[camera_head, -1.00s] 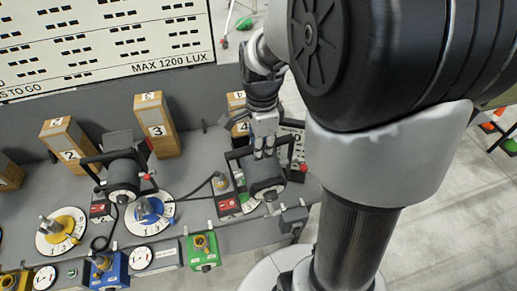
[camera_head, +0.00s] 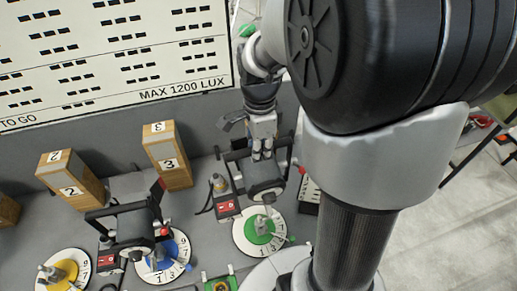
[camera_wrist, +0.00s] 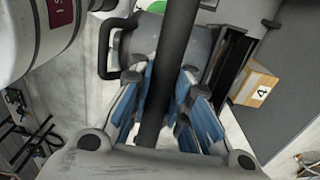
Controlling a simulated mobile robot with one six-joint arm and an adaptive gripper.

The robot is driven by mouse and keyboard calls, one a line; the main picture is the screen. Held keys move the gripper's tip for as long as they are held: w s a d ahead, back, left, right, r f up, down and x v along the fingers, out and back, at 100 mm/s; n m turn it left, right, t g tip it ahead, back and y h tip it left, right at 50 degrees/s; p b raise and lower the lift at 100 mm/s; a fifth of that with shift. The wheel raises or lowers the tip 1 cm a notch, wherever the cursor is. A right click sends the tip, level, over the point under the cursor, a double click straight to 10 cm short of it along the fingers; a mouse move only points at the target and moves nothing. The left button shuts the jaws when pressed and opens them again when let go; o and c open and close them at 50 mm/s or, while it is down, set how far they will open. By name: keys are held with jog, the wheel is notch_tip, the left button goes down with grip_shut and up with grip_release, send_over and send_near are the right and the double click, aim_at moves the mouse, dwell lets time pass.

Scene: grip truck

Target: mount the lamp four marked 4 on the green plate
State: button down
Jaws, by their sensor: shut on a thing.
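My gripper (camera_head: 263,152) is shut on the black handle of a dark grey lamp (camera_head: 266,178), and the lamp hangs below the fingers. I cannot read a 4 on it. In the wrist view the black handle bar runs between my blue-padded fingers (camera_wrist: 160,108), with part of the lamp's grey body (camera_wrist: 188,42) beyond. The green plate (camera_head: 254,238) is a green disc inside a white numbered dial with an upright metal peg. In the head view the lamp is just behind this peg, apart from it as far as I can tell. A wooden block marked 4 (camera_wrist: 260,90) shows in the wrist view.
Another lamp (camera_head: 132,228) stands at the blue plate (camera_head: 178,262), left of the green one. A yellow plate (camera_head: 58,272) is further left. Wooden blocks marked 2 (camera_head: 72,178) and 3 (camera_head: 168,156) stand behind.

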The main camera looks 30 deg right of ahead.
aim_at(260, 168)
jog(key=shift+s+f+b, duration=0.25)
jog(key=shift+f+b, duration=0.35)
jog(key=shift+f, duration=0.1)
jog(key=shift+w+f+b, duration=0.15)
jog(key=shift+f+b, duration=0.85)
jog(key=shift+f, duration=0.35)
